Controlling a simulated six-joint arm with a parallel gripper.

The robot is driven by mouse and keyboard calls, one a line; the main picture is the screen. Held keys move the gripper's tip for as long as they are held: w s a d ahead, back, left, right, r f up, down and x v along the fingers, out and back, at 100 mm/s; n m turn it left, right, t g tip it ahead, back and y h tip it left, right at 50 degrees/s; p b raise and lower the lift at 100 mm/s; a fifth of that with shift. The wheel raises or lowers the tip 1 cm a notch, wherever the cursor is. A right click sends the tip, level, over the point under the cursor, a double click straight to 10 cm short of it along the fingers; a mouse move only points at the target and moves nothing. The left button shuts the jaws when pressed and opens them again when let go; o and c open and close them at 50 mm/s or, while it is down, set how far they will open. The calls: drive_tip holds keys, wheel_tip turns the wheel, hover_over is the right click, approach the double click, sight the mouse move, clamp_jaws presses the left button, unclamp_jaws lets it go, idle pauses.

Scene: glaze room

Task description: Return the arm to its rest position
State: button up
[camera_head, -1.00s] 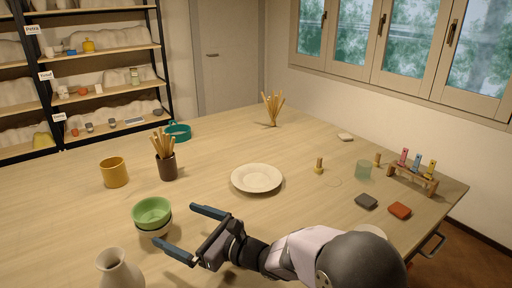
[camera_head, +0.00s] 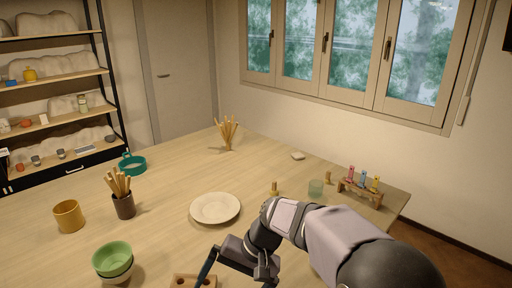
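My arm reaches in from the lower right over the table (camera_head: 160,195). My gripper (camera_head: 228,277) is at the bottom edge of the view, pointing down toward the near side of the table. One dark blue finger shows at the left end of its wide palm. The other finger is mostly cut off or hidden at the frame's lower edge. The fingers look spread, and I see nothing held between them.
A wooden block with holes (camera_head: 182,281) is close to the visible finger. Green bowls (camera_head: 112,259), a yellow mug (camera_head: 69,216), a dark tool cup (camera_head: 124,206) and a cream plate (camera_head: 215,208) stand around. A small rack (camera_head: 360,192) is at right.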

drive_tip(key=s+d+n+g+h+p, duration=0.15)
drive_tip(key=s+d+h, duration=0.25)
drive_tip(key=d, duration=0.7)
drive_tip(key=s+d+n+h, duration=0.2)
drive_tip(key=s+d+h, duration=0.15)
drive_tip(key=d, duration=0.65)
drive_tip(key=s+f+m+t+y, duration=0.2)
drive_tip(key=s+f, duration=0.4)
drive_tip(key=shift+d+f+b, duration=0.25)
drive_tip(key=shift+b, duration=0.15)
